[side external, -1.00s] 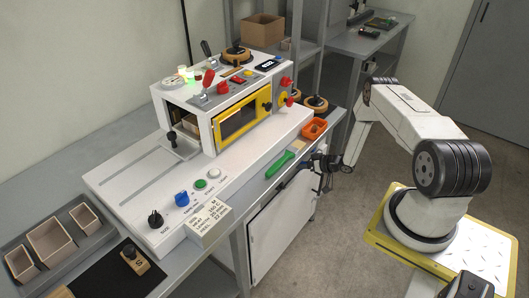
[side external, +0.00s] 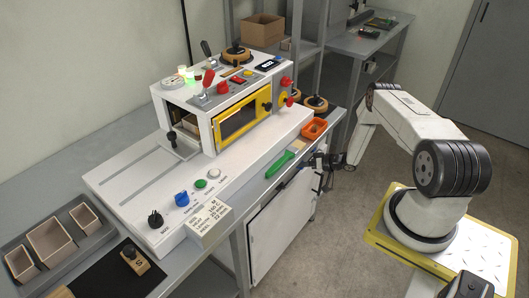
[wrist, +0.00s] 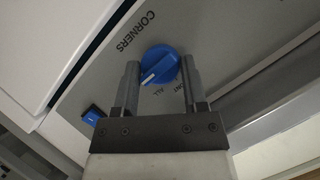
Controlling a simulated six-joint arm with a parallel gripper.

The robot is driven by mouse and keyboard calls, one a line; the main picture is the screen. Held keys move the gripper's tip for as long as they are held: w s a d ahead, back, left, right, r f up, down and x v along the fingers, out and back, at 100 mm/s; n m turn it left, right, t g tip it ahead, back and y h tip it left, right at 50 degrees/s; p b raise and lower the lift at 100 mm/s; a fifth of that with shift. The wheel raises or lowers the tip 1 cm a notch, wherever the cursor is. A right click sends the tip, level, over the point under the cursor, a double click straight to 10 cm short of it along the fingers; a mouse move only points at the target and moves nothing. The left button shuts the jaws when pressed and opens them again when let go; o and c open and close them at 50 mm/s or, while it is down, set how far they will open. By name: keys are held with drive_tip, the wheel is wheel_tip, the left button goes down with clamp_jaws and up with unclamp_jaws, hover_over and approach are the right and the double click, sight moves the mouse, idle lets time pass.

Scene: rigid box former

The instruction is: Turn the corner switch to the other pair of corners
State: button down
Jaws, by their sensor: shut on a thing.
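The corner switch is a round blue knob (wrist: 160,63) on a grey panel in the wrist view, with CORNERS lettered beside it. Its white pointer mark faces lower left, close to the ALL label; a second label, ending in NT, is partly covered by a finger. My gripper (wrist: 160,75) has one finger on each side of the knob and is shut on it. In the side external view my gripper (side external: 326,162) is a small dark shape at the right end of the bench; the corner switch cannot be made out there.
A small blue square part (wrist: 93,115) sits left of my gripper in the wrist view. Open floor lies below.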

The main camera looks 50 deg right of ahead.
drive_tip(key=shift+c, duration=0.7)
unclamp_jaws()
drive_tip(key=shift+a, duration=0.15)
drive_tip(key=v, duration=0.7)
drive_tip(key=shift+s+r, duration=0.2)
drive_tip(key=shift+s, duration=0.15)
